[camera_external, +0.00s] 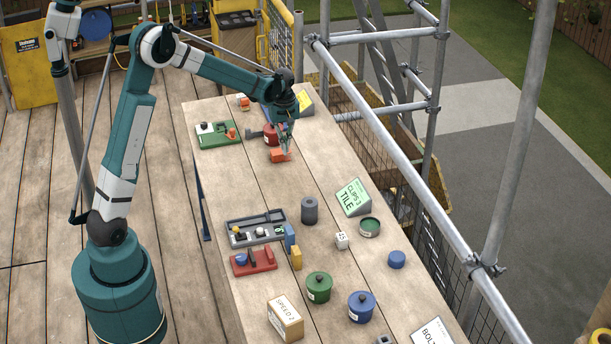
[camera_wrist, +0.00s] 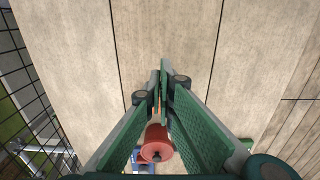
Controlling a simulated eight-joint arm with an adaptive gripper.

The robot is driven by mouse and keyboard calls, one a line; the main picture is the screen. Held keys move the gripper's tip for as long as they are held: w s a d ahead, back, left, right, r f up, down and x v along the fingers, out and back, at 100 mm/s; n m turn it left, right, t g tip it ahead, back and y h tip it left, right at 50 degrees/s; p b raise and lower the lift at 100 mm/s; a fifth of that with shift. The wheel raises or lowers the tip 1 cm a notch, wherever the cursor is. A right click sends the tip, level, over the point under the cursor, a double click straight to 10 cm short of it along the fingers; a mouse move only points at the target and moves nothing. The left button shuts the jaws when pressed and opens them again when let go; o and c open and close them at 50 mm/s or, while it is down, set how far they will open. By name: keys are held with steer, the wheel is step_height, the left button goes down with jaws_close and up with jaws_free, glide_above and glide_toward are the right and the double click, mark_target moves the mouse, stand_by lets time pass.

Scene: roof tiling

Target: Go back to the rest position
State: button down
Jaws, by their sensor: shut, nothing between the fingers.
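My gripper (camera_external: 286,148) is over the far part of the wooden table, fingers pointing down. In the wrist view the two green fingers of my gripper (camera_wrist: 162,78) come together at their tips, with nothing held. An orange block (camera_external: 278,156) shows right by the fingertips in the external view; whether they touch it I cannot tell. A red lidded pot (camera_external: 270,135) stands just behind the gripper, partly hidden by it. A red round pot also shows between the finger bases in the wrist view (camera_wrist: 156,146).
A green tray (camera_external: 218,140) lies left of the gripper. Nearer are a grey tray (camera_external: 256,238), a grey cylinder (camera_external: 310,210), a sign reading "CLIPS 3 TILE" (camera_external: 353,197), a green pot (camera_external: 319,287) and a blue pot (camera_external: 361,306). Scaffold rails (camera_external: 400,180) run along the table's right side.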

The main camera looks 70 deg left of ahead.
steer(key=s+d+r+m+t, duration=0.1)
steer(key=s+d+r+m, duration=0.35)
steer(key=d+r, duration=0.55)
steer(key=s+d+r+m+t, duration=0.2)
steer(key=s+d+r+m, duration=0.4)
steer(key=d, duration=0.7)
steer(key=s+d+r+m+t, duration=0.1)
steer(key=s+d+m+t, duration=0.3)
steer(key=s+d, duration=1.4)
steer(key=s+m, duration=0.1)
steer(key=m, duration=0.2)
steer(key=shift+d+r, duration=0.1)
